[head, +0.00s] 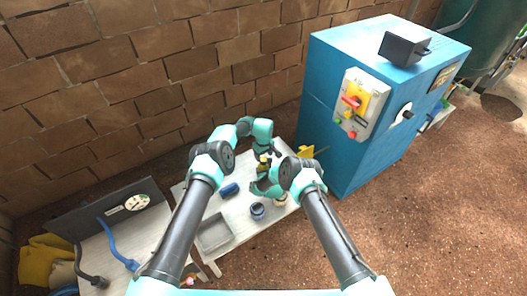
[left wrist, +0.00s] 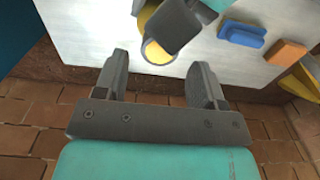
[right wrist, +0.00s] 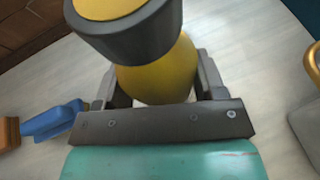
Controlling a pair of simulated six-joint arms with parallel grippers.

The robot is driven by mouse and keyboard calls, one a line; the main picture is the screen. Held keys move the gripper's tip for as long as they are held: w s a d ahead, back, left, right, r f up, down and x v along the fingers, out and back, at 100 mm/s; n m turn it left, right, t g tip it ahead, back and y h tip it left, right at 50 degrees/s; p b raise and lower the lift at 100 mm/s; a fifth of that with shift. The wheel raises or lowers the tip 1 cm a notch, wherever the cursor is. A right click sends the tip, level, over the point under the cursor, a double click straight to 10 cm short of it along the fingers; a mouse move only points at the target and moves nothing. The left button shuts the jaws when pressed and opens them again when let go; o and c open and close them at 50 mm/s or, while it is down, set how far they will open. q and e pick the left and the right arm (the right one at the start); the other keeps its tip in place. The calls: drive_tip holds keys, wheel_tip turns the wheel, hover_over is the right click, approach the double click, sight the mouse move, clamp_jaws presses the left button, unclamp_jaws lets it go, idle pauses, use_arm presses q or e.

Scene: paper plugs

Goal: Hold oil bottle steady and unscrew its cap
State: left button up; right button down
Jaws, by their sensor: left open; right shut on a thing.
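The oil bottle is a yellow body (right wrist: 160,72) with a wide dark grey cap (right wrist: 130,35), in the right wrist view. My right gripper (right wrist: 158,88) is shut on the yellow body, with a finger at each side. In the head view the small bottle (head: 263,163) shows between my two grippers, partly hidden. My left gripper (left wrist: 158,75) is open and empty.
An orange block (left wrist: 287,52) lies beside the blue one. A blue machine cabinet (head: 335,110) stands to the right, and a brick wall (head: 140,70) behind.

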sight(263, 160)
use_arm(q)
drive_tip(key=shift+f, duration=1.95)
drive_tip(key=shift+c, duration=0.2)
drive_tip(key=c, duration=0.9)
drive_tip(key=shift+n, duration=1.7)
drive_tip(key=o, duration=1)
drive_tip(key=shift+r, duration=0.15)
